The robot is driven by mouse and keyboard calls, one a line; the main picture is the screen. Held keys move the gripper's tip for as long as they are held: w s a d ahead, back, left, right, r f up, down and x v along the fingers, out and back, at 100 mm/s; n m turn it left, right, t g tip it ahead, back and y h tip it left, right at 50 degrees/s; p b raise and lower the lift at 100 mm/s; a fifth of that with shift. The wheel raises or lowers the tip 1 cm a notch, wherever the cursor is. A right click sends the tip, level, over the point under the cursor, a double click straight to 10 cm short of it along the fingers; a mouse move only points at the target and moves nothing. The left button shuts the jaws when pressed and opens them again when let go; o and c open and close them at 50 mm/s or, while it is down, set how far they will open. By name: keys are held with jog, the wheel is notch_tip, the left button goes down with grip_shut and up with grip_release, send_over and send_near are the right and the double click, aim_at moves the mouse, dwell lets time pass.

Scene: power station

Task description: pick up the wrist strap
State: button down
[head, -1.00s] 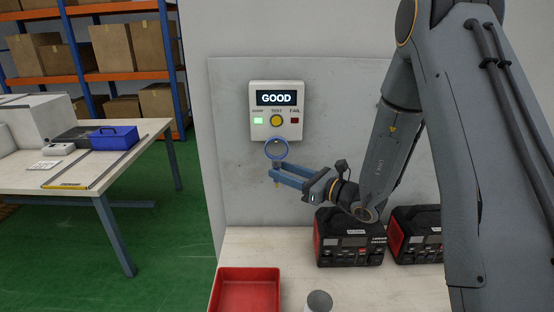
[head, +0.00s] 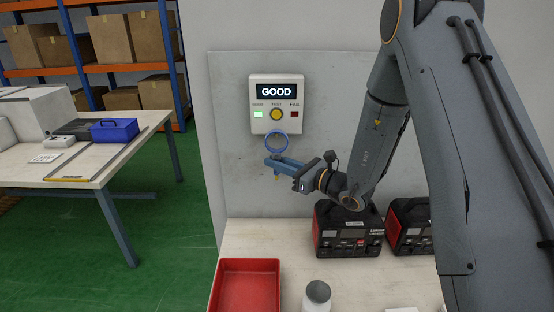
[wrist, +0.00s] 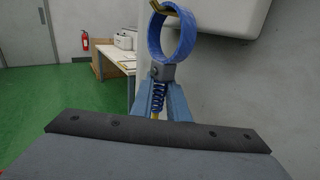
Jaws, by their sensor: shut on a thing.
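The wrist strap (head: 277,142) is a blue ring just under the white tester box (head: 276,104) on the wall panel. In the wrist view the strap (wrist: 176,50) stands upright above a grey block, with a blue coiled cord below it. My gripper (head: 268,165) is shut on the strap, its blue fingers closed around the block and cord. A brass-coloured hook (wrist: 172,10) shows at the top of the ring; I cannot tell whether the strap still bears on it. The tester's display reads GOOD and its green light is lit.
Below is a pale bench with a red tray (head: 218,295), a grey-lidded container (head: 317,296) and two black-and-red power units (head: 347,232) (head: 408,228). A table with a blue toolbox (head: 115,130) stands at left. Open green floor lies between.

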aim_at(277, 151)
jog(key=shift+r+b, duration=0.45)
jog(key=shift+r, duration=0.3)
jog(key=shift+r+b, duration=0.45)
jog(key=shift+r, duration=0.45)
jog(key=s+p, duration=0.2)
jog(key=s, duration=1.6)
jog(key=shift+a, duration=0.35)
jog(key=shift+r, duration=0.1)
jog(key=shift+d, duration=0.1)
